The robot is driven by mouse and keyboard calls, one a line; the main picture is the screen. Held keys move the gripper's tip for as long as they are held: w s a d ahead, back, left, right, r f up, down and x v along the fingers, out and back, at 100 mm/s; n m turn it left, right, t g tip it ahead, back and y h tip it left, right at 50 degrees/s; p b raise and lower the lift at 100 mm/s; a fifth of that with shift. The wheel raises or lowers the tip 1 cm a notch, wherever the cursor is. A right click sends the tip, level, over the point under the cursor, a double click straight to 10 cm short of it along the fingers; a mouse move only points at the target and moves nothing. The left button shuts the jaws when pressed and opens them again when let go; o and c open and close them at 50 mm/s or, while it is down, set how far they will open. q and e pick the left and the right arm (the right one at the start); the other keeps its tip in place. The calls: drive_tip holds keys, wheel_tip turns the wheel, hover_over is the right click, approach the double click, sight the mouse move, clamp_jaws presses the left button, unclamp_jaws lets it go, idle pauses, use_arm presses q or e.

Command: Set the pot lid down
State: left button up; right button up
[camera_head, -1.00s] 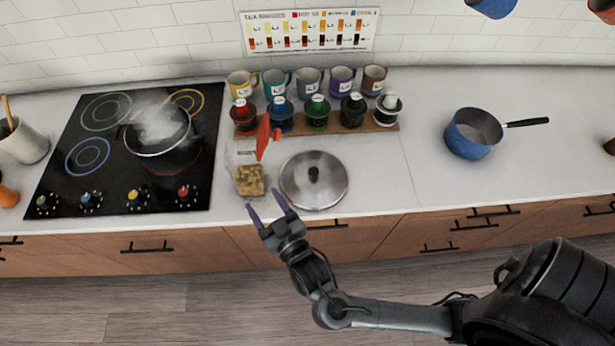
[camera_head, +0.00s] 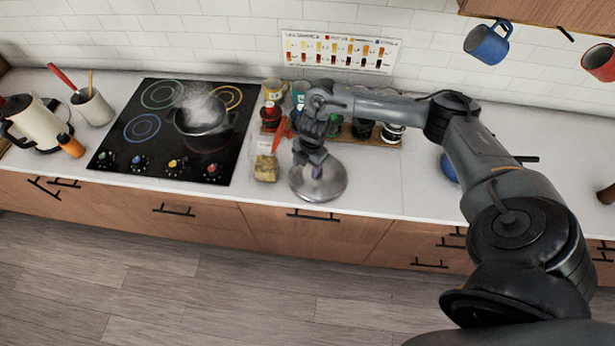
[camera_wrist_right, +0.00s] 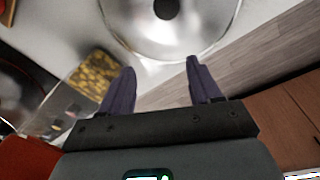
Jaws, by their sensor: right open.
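The silver pot lid (camera_head: 328,187) lies on the white counter near its front edge, right of the stove. It also shows in the right wrist view (camera_wrist_right: 190,38), with its dark knob (camera_wrist_right: 166,8) at the top edge. My right gripper (camera_head: 311,172) is over the lid in the head view, and the arm hides part of it. In the right wrist view my right gripper (camera_wrist_right: 158,80) has its two purple fingers apart with nothing between them; the knob is beyond the fingertips. A steaming pot (camera_head: 201,120) stands on the stove. My left gripper is not in view.
The black stove (camera_head: 180,160) is on the left. A clear container with yellowish pieces (camera_head: 266,168) stands just left of the lid, beside a red-handled tool (camera_head: 279,133). Bottles and mugs stand behind. A blue saucepan (camera_head: 447,168) is partly hidden by my arm.

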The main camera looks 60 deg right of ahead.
drive_tip(key=d+r+g, duration=0.1)
drive_tip(key=d+r, duration=0.2)
drive_tip(key=d, duration=0.2)
drive_tip(key=shift+m+h, duration=0.3)
drive_tip(key=f, duration=0.2)
drive_tip(key=s+f+b, duration=0.1)
drive_tip(key=f, duration=0.1)
drive_tip(key=shift+s+d, duration=0.1)
drive_tip(key=shift+d, duration=0.1)
drive_tip(key=shift+f+b, duration=0.3)
drive_tip(key=shift+f, duration=0.65)
drive_tip(key=shift+s+f+p, duration=0.15)
drive_tip(key=shift+f+p, duration=0.2)
drive_tip(key=shift+f, duration=1.7)
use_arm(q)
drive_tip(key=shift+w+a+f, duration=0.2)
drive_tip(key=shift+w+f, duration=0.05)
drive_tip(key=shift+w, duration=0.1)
use_arm(e)
drive_tip(key=shift+c, duration=0.4)
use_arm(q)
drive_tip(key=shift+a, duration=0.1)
use_arm(e)
clamp_jaws()
